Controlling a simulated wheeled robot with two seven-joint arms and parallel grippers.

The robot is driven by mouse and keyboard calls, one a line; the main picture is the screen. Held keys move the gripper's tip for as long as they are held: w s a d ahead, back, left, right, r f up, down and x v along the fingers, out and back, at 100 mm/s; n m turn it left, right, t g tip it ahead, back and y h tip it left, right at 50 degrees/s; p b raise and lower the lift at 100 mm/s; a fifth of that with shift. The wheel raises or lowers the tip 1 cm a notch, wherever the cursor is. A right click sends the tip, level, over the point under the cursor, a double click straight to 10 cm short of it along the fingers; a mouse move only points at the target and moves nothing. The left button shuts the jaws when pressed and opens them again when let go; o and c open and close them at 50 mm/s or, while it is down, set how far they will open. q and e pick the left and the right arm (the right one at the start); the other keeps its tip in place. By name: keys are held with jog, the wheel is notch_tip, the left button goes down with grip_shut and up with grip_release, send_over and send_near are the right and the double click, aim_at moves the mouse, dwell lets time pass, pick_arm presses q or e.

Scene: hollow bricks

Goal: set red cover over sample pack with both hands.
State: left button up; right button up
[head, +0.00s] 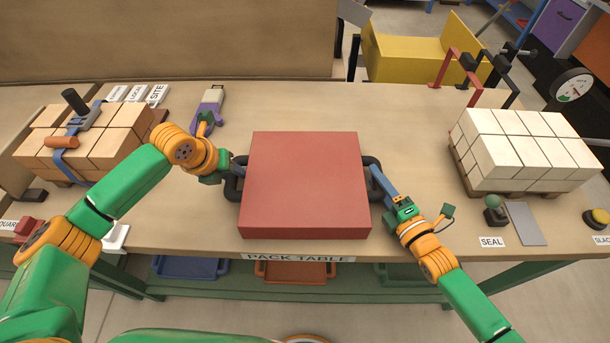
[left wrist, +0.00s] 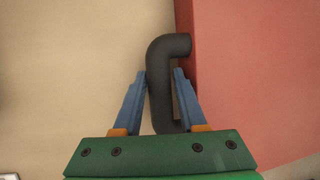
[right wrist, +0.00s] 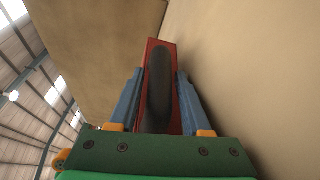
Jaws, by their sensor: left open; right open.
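The red cover (head: 305,180) is a box with a flat top and a black handle on each side. It sits at the middle of the pack table (head: 215,228). My left gripper (head: 232,167) is open at the left handle (head: 234,186). In the left wrist view its blue fingers (left wrist: 158,85) stand on either side of that black handle (left wrist: 160,85). My right gripper (head: 378,172) is open at the right handle (head: 371,164). In the right wrist view its fingers (right wrist: 158,80) straddle that handle (right wrist: 160,90). No sample pack shows; whether one is under the cover cannot be told.
Strapped tan bricks (head: 95,140) stand at the left and white bricks (head: 525,145) on a pallet at the right. A stamp (head: 494,207) and grey pad (head: 525,223) are at the right.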

pick_arm(q)
grip_shut()
pick_arm(e)
grip_shut()
pick_arm(q)
jog(key=shift+a, duration=0.1)
dwell(0.9)
